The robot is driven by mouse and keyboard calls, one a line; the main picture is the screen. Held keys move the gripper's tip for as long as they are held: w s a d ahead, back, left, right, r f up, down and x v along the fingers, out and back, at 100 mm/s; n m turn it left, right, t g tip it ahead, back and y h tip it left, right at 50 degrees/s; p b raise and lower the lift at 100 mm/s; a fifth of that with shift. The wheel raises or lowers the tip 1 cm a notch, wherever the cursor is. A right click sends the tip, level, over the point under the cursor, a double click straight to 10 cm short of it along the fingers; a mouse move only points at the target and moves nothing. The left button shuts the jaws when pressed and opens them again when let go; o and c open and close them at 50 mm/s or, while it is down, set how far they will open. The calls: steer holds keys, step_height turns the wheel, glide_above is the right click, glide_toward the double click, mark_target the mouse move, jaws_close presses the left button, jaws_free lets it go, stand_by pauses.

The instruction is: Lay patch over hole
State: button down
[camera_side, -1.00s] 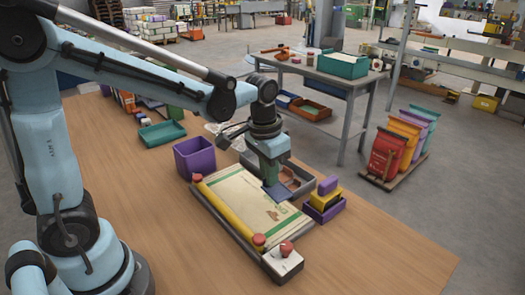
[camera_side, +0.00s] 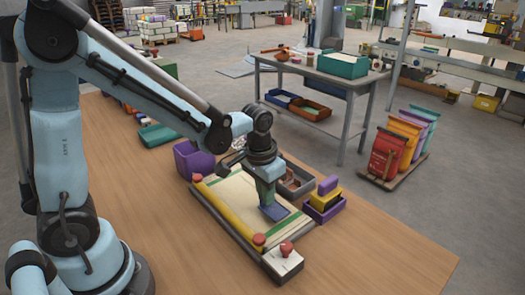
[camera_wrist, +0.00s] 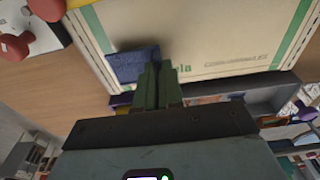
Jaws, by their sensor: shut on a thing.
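The cream sack (camera_side: 232,194) with green stripes lies flat in a frame on the wooden table. It fills the upper part of the wrist view (camera_wrist: 205,35). My gripper (camera_side: 267,198) points down over the sack's right-hand part, with its green fingers shut on the dark blue patch (camera_side: 273,212). In the wrist view the patch (camera_wrist: 132,66) extends left of the fingertips and lies close to the sack; I cannot tell whether it touches. The hole does not show; the patch and gripper hide that part of the sack.
A yellow bar with red knobs (camera_side: 259,239) runs along the sack's near side. A purple bin (camera_side: 193,160) stands behind left. A grey tray (camera_side: 297,180) and a small purple box (camera_side: 324,208) with a yellow item stand beside the sack. The table's front right is clear.

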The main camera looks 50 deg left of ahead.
steer(key=shift+f, duration=0.75)
stand_by(0.3)
steer(key=c, duration=1.2)
jaws_free()
steer(key=shift+r, duration=0.1)
step_height(320, 180, up, 12)
steer(key=s, duration=0.2)
steer(key=shift+s+a+f+t, duration=0.2)
steer(key=shift+s+a+t, duration=0.1)
steer(key=shift+s+t, duration=0.65)
steer(key=shift+s+a+f+t, duration=0.25)
steer(key=shift+s+t, duration=0.55)
steer(key=shift+t, duration=0.2)
steer(key=shift+s+a+f+t, duration=0.2)
steer(key=shift+s+a+t, duration=0.1)
steer(key=shift+s+t, duration=0.65)
